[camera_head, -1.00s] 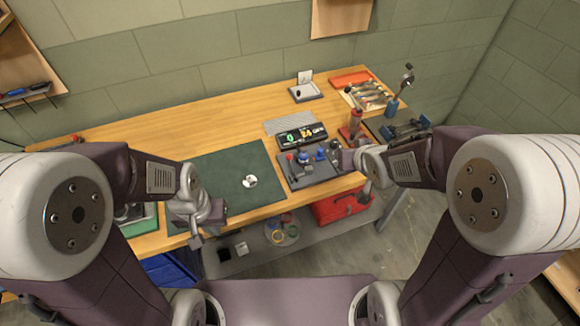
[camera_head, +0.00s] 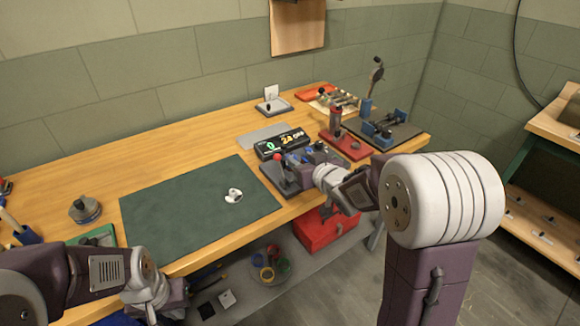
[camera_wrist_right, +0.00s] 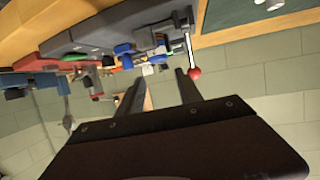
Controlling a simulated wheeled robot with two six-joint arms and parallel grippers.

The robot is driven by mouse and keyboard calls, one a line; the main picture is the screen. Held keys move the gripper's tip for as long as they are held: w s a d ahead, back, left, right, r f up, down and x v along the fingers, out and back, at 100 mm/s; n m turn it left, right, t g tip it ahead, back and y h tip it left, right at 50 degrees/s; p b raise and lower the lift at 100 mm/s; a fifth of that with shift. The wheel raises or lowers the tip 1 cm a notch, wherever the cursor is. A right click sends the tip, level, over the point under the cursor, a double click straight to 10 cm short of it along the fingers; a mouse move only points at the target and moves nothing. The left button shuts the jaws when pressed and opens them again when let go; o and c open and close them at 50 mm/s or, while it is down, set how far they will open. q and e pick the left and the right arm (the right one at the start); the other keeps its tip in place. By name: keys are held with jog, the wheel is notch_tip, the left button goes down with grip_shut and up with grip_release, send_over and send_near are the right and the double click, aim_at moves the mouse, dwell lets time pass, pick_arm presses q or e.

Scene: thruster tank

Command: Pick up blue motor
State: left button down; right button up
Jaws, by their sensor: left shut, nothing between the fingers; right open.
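A dark grey board (camera_head: 275,177) on the bench carries several small parts, with blue pieces (camera_head: 307,153) partly hidden behind my right arm; I cannot tell for certain which is the blue motor. In the right wrist view a blue block (camera_wrist_right: 122,49) and other blue parts stand on the board, beyond the fingertips. My right gripper (camera_wrist_right: 158,92) is open and empty, pointing at the board's parts. A red-knobbed lever (camera_wrist_right: 194,73) is close to one finger. My left gripper (camera_head: 160,300) is low at the bench's front left, shut and empty, its fingertips hard to see.
A green mat (camera_head: 180,205) with a small white part (camera_head: 233,196) covers the middle bench. A black display box (camera_head: 282,142) stands behind the board. A red-based stand (camera_head: 345,145) and a dark fixture tray (camera_head: 385,135) lie to the right. A red toolbox (camera_head: 318,232) is underneath.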

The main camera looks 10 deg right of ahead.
aim_at(292, 153)
jog(key=shift+w+f, duration=0.35)
jog(key=shift+w, duration=0.3)
jog(key=x, duration=0.5)
jog(key=shift+w+a, duration=0.1)
jog(key=shift+a, duration=0.05)
jog(key=shift+r, duration=0.15)
jog(key=shift+c, duration=0.3)
grip_shut()
